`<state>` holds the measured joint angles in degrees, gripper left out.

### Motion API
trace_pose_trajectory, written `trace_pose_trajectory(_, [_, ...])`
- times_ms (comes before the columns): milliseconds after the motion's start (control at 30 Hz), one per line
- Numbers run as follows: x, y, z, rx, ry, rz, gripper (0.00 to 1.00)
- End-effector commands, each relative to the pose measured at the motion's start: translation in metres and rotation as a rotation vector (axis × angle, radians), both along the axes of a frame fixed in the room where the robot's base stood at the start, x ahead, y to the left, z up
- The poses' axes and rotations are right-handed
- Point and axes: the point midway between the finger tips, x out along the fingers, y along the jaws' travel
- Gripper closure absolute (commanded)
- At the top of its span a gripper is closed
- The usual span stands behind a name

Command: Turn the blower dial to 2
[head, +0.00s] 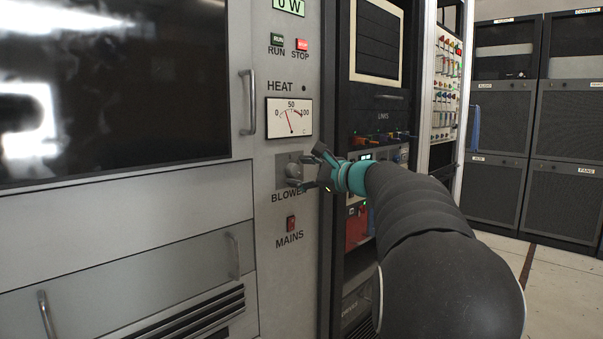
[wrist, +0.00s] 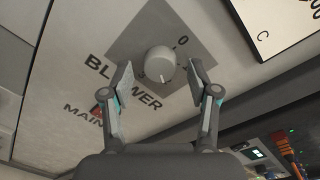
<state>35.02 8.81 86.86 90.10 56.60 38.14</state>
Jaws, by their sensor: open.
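The blower dial (wrist: 160,64) is a pale round knob on a square grey plate (wrist: 139,42), on the panel above the word BLOWER. A small dark mark on the knob's edge points toward the bottom of the wrist view. My gripper (wrist: 160,72) is open, with one finger on each side of the dial and visible gaps to it. In the head view my gripper (head: 312,168) is at the dial (head: 293,171) and partly covers the plate (head: 281,160).
A heat meter (head: 289,117) sits above the dial, and a red MAINS switch (head: 291,223) below it. RUN (head: 277,43) and STOP (head: 302,45) buttons are higher up. A door handle (head: 247,102) stands out at left. A dark rack (head: 340,215) adjoins at right.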

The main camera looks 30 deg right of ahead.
Motion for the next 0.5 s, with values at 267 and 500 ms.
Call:
trace_pose_trajectory(267, [-0.024,-0.010,0.002,-0.001,-0.001,-0.003,0.40])
trace_pose_trajectory(500, [-0.069,-0.028,0.004,-0.001,-0.001,-0.004,0.40])
